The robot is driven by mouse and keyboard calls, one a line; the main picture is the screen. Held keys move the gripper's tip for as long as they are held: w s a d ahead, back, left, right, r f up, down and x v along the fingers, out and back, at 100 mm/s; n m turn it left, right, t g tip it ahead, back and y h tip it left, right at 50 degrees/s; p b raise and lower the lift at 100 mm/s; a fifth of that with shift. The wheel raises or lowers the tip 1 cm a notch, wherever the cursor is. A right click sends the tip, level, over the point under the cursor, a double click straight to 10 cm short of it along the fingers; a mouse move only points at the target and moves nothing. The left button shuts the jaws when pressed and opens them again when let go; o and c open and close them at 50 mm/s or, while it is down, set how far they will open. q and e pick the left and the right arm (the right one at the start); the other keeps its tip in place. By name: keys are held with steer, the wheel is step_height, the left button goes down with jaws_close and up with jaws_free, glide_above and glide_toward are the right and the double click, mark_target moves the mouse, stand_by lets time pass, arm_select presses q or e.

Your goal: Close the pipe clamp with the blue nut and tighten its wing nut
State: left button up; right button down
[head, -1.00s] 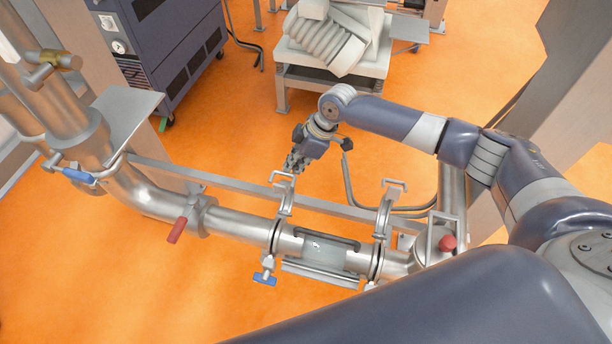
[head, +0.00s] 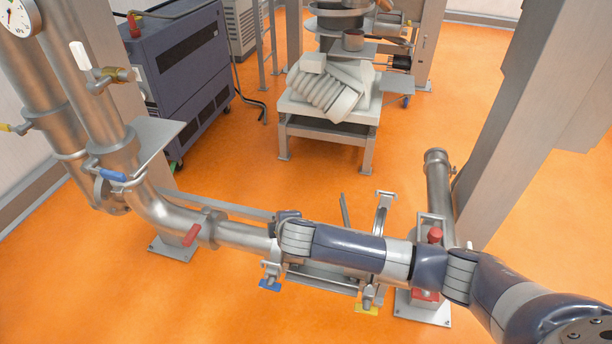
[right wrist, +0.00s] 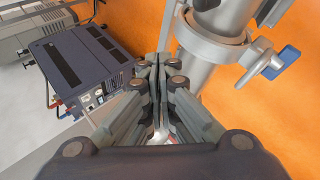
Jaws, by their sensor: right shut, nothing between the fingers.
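The clamp with the blue nut sits on the horizontal steel pipe; my right arm hides much of it in the head view. Its blue wing nut (head: 269,284) hangs below the pipe on its near side. In the right wrist view, the clamp's metal ring (right wrist: 215,48) goes around the pipe, and the blue nut (right wrist: 284,61) sticks out to the right. I cannot tell whether its hinged half is fully down. My right gripper (right wrist: 160,65) is shut and empty, left of the ring in that view. My left gripper is not in view.
A second clamp (head: 382,215) with a yellow wing nut (head: 366,309) stands open to the right. A blue cabinet (head: 185,70) and a white stand (head: 330,105) are behind. Orange floor is free between.

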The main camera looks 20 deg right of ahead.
mark_target(274, 264)
steer(key=s+a+f+t+b, duration=0.1)
steer(key=f, duration=0.1)
steer(key=s+a+f+t+h+b, duration=0.1)
steer(key=s+f+b, duration=0.1)
steer(key=s+a+f+n+t+b, duration=0.1)
steer(key=f+b, duration=0.1)
steer(key=shift+s+a+f+h, duration=0.2)
steer(key=shift+s+h, duration=0.1)
steer(key=shift+s, duration=0.1)
steer(key=shift+t, duration=0.3)
steer(key=shift+s+a+f+b, duration=0.2)
steer(key=shift+s+f+b, duration=0.1)
steer(key=shift+f+b, duration=0.3)
steer(key=shift+s+a+f+b, duration=0.2)
steer(key=shift+s+f+b, duration=0.15)
steer(key=shift+f+b, duration=0.25)
steer(key=shift+s+a+f+b, duration=0.25)
steer(key=shift+f+b, duration=0.2)
steer(key=shift+f, duration=0.3)
steer(key=shift+s, duration=0.1)
steer(key=shift+s+f, duration=0.1)
steer(key=shift+f, duration=0.1)
